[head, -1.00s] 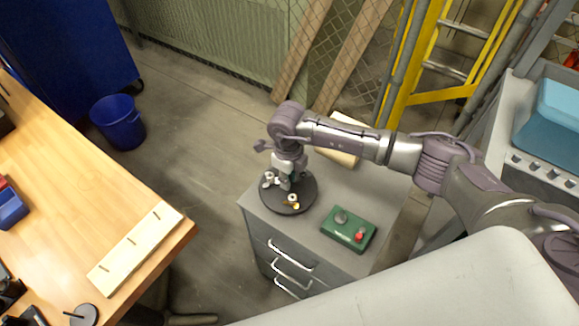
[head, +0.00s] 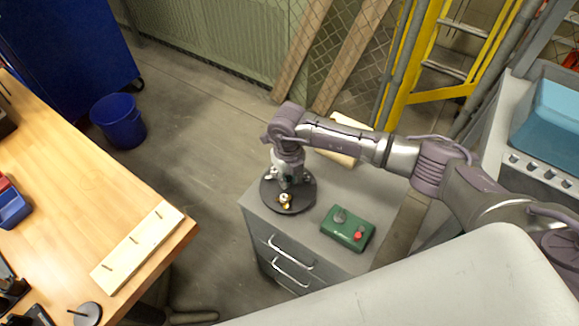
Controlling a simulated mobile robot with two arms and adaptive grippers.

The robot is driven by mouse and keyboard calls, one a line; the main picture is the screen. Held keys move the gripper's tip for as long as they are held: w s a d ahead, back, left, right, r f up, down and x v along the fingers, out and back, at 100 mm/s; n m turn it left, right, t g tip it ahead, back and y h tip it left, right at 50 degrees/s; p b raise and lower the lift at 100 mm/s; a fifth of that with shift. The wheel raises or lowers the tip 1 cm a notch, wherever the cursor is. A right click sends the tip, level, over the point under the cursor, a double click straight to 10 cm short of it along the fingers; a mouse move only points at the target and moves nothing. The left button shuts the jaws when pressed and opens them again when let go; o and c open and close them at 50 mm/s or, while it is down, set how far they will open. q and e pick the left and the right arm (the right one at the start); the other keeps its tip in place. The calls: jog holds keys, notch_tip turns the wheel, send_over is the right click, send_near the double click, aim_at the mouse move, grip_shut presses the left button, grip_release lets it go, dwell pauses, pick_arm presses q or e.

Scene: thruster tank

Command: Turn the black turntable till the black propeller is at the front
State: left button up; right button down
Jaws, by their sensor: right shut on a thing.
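The black turntable (head: 303,203) is a round disc on top of the grey drawer cabinet (head: 255,216). A brass-coloured propeller (head: 285,201) with a pale hub sits near the disc's front edge. A pale piece (head: 270,174) shows at the disc's left, partly behind the gripper. I cannot make out the black propeller; the gripper and wrist hide the middle and back of the disc. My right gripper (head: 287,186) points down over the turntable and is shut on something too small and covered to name. My left gripper is not in view.
A green control box (head: 347,229) with a red button stands on the cabinet right of the turntable. A wooden bench (head: 60,190) with a pegged board (head: 138,244) is at the left. A blue bin (head: 118,121) stands on the floor. The floor between bench and cabinet is clear.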

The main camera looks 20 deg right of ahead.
jog(key=shift+m+p, duration=0.3)
jog(key=shift+m, duration=1.4)
jog(key=shift+p, duration=0.3)
jog(key=shift+m+p, duration=0.3)
jog(key=shift+m, duration=1.4)
jog(key=shift+p, duration=0.35)
